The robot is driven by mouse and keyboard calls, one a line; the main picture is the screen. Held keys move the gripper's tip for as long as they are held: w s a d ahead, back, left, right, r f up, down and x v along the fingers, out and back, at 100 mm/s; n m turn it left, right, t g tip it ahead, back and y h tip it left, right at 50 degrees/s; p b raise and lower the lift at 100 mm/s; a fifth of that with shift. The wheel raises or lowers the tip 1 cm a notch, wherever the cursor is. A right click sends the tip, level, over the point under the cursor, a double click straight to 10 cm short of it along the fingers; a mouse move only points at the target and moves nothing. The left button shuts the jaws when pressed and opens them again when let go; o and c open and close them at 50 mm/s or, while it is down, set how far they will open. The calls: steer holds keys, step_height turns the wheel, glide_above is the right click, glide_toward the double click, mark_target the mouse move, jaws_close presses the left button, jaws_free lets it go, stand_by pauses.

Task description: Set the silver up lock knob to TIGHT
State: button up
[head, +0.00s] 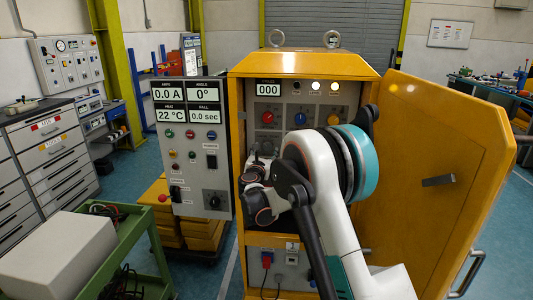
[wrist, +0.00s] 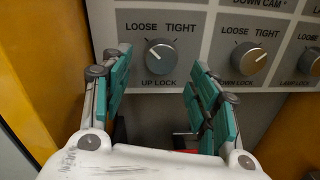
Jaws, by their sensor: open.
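The silver up lock knob (wrist: 160,56) is on the grey panel in the wrist view, below the words LOOSE and TIGHT. Its pointer seems to lean up and left, toward LOOSE, but the mark is small. My gripper (wrist: 160,64) is open, with one green-padded finger on each side of the knob in the picture. Gaps show between both fingers and the knob; how far the tips are from the panel is hard to tell. In the head view my arm hides the knob and most of the gripper.
A similar silver down lock knob (wrist: 247,58) is to the right, and a lamp lock knob (wrist: 312,60) beyond it. The yellow cabinet's door (head: 440,170) stands open at the right. A grey display box (head: 190,150) is at its left.

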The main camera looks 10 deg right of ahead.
mark_target(267, 148)
steer(key=shift+b+x, duration=0.3)
steer(key=shift+x, duration=1.45)
steer(key=c, duration=1.1)
